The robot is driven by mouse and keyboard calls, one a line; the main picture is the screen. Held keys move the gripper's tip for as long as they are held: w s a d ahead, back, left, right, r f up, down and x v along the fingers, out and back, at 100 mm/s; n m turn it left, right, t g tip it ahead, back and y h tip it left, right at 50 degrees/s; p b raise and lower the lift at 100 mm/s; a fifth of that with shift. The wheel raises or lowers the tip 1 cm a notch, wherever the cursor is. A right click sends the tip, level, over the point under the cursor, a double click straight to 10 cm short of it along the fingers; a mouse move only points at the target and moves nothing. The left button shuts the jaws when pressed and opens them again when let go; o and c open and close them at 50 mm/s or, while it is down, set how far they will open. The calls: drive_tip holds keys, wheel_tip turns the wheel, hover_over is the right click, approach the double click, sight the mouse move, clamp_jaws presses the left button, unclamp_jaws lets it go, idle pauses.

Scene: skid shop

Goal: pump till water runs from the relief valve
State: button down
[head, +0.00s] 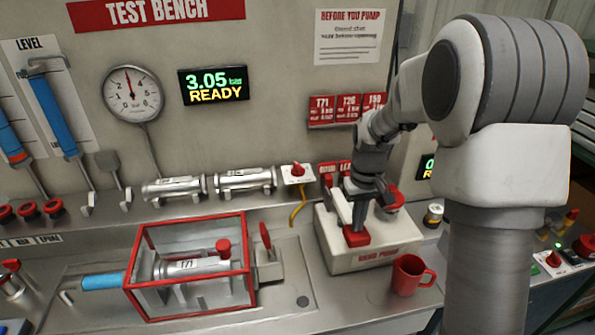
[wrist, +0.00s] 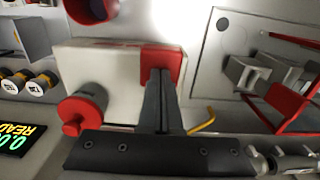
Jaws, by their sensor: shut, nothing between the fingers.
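The cream hand pump (head: 372,255) stands on the bench at centre right and has a red pad (head: 356,238) on its front top. My gripper (head: 357,228) is shut and empty, pointing down with its fingertips at the pad. The wrist view shows my closed fingers (wrist: 160,75) over the red pad (wrist: 160,60); whether they touch it I cannot tell. A red knob (wrist: 82,112) sits on the pump's other end. A valve body marked T71 (head: 190,267) lies inside a red-framed clear guard (head: 140,300). I see no running water.
A display (head: 213,85) reads 3.05 bar READY, beside a round gauge (head: 132,93). A red mug (head: 408,275) stands close in front of the pump. Metal cylinders (head: 245,179) lie at the back. A yellow hose (head: 299,210) runs left of the pump.

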drive_tip(key=shift+f+b, duration=1.05)
drive_tip(key=shift+f, duration=0.65)
drive_tip(key=shift+r, duration=0.1)
drive_tip(key=shift+r+p, duration=2.2)
drive_tip(key=shift+r, duration=0.75)
drive_tip(key=shift+f+b, duration=1.65)
drive_tip(key=shift+f, duration=0.75)
drive_tip(key=shift+r, duration=0.1)
drive_tip(key=shift+r+p, duration=1.7)
drive_tip(key=shift+r, duration=0.6)
